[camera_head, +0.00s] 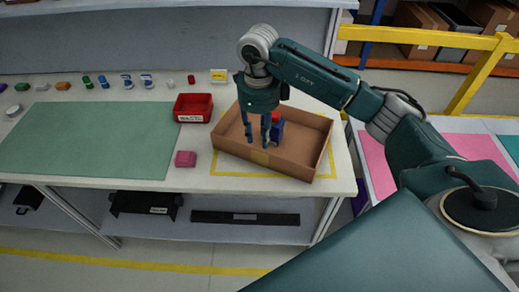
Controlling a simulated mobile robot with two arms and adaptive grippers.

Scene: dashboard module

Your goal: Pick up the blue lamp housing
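A blue part (279,131) with a red top (276,117), which looks like the blue lamp housing, is inside the open cardboard box (312,162). My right gripper (258,143) points down into the box, its two fingers spread apart. The right-hand finger overlaps the left edge of the blue part in the picture; whether they touch I cannot tell. No object shows between the fingers. My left gripper is out of view.
A red bin (193,107) and a pink block (185,159) are left of the box. A green mat (90,140) covers the table's left side. Several small coloured parts line the back edge. A pink-topped table (379,160) stands at the right.

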